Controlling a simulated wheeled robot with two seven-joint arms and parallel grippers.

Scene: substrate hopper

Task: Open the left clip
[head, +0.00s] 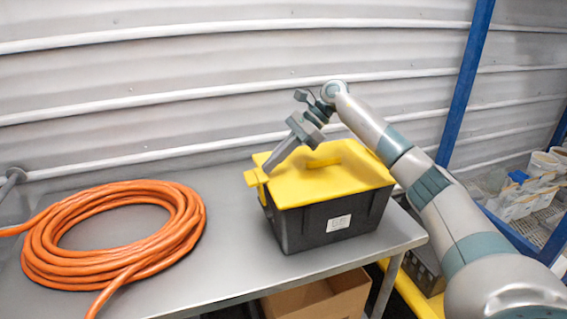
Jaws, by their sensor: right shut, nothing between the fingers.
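A dark grey box (325,222) with a yellow lid (345,178) stands on the metal table. The lid is on the box and has a raised handle on top. The left clip (255,179) is a yellow piece at the lid's left end; I cannot tell whether it is latched. My right gripper (269,167) is shut and empty. It reaches down from the upper right over the lid, with its fingertips close to the left clip; whether they touch it is unclear. My left gripper is not in view.
A coil of orange hose (190,225) lies on the table (235,262) left of the box, with clear surface between. A cardboard box (320,300) is below the table. Blue shelving (466,80) stands at the right, and a corrugated wall behind.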

